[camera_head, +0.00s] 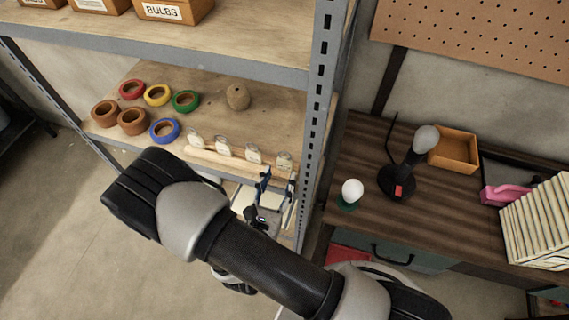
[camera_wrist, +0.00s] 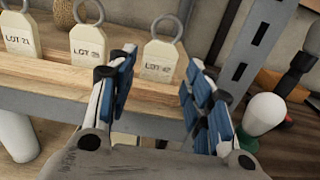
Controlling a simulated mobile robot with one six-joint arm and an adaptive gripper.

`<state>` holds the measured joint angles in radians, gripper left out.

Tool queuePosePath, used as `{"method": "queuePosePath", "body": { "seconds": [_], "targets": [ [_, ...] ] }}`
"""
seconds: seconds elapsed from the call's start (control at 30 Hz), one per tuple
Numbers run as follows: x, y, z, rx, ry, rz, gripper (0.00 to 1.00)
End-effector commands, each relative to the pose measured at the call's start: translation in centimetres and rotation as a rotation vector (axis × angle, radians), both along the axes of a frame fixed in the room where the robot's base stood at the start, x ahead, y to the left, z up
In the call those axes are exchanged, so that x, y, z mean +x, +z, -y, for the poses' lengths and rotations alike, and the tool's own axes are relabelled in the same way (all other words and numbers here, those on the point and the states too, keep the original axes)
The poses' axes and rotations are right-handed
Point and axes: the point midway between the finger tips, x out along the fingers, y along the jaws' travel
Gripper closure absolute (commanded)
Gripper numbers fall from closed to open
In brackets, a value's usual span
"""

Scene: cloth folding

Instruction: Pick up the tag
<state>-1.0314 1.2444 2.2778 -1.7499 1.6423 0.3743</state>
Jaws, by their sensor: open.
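Several cream tags with ring tops stand in a row in a wooden strip (camera_head: 238,164) on the middle shelf in the head view. The rightmost tag (camera_head: 284,161) is close to my gripper (camera_head: 278,182). In the wrist view, my gripper (camera_wrist: 163,65) is open, with blue-padded fingers on either side of the tag marked LOT 42 (camera_wrist: 158,64), which appears ahead of the fingertips. I cannot tell how far apart they are in depth. A second tag (camera_wrist: 87,49) stands left of the left finger, and the LOT 21 tag (camera_wrist: 20,38) is at far left.
The shelf's metal post (camera_head: 319,110) rises just right of the tags. Coloured tape rolls (camera_head: 164,130) and a twine ball (camera_head: 238,97) lie behind the strip. A dark workbench (camera_head: 350,150) with a lamp and bulb (camera_head: 352,190) stands at right.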

Motion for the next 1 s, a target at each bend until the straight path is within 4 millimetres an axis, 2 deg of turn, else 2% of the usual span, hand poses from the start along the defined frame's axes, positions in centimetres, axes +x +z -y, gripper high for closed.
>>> {"method": "queuePosePath", "body": {
  "seconds": [0.13,0.3,0.57,1.0],
  "targets": [
    [2.2,-0.3,0.9,0.003,-0.008,0.001,0.53],
    [3.9,-0.2,1.4,0.001,-0.003,0.0,0.53],
    [4.1,-0.2,1.4,0.0,-0.002,0.0,0.53],
    [4.1,-0.2,1.4,0.0,-0.002,0.0,0.81]
  ]
}}
